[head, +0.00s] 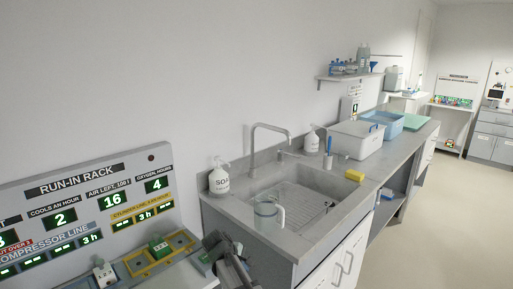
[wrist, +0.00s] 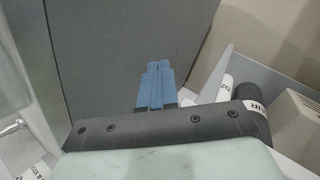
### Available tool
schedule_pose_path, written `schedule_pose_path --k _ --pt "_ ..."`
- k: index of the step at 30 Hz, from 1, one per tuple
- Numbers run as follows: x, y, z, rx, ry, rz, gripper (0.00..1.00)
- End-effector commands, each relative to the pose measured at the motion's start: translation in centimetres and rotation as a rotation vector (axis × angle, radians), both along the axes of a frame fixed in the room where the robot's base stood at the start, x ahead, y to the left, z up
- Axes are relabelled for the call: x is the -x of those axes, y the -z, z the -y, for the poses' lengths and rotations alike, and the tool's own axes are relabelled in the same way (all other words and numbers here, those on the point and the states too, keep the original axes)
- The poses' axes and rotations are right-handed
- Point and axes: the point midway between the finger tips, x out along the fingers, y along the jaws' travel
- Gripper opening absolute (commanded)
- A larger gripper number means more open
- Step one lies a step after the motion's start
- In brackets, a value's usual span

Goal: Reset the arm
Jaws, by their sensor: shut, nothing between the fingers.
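My gripper (wrist: 158,68) shows in the wrist view with its two blue fingers pressed together and nothing between them. The fingers point up the picture toward a plain dark grey panel (wrist: 130,45). Whether they touch the panel I cannot tell. In the head view a dark grey jointed shape at the bottom, beside the sink bench, may be part of my arm. The fingers cannot be made out there.
A run-in rack panel (head: 85,180) stands at the left, with a yellow-framed tray (head: 137,268) before it. The grey sink bench (head: 236,208) holds a soap bottle (head: 219,181), a jug (head: 267,213) and bins (head: 352,141). Floor at the right is clear.

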Motion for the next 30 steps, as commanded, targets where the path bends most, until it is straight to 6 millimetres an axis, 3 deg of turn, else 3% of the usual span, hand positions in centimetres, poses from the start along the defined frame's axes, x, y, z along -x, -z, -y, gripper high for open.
schedule_pose_path --k 1,6,15,24,30 --pt "1.1 1.7 2.5 -0.039 0.066 -0.010 0.00" --pt "4.0 6.4 8.7 -0.182 0.305 -0.028 0.00" --pt "10.5 12.7 17.0 -0.409 0.746 -0.048 0.00" --pt "15.5 15.8 21.1 -0.550 1.075 -0.058 0.00" --pt "17.8 17.7 22.2 -0.585 1.201 -0.077 0.00"
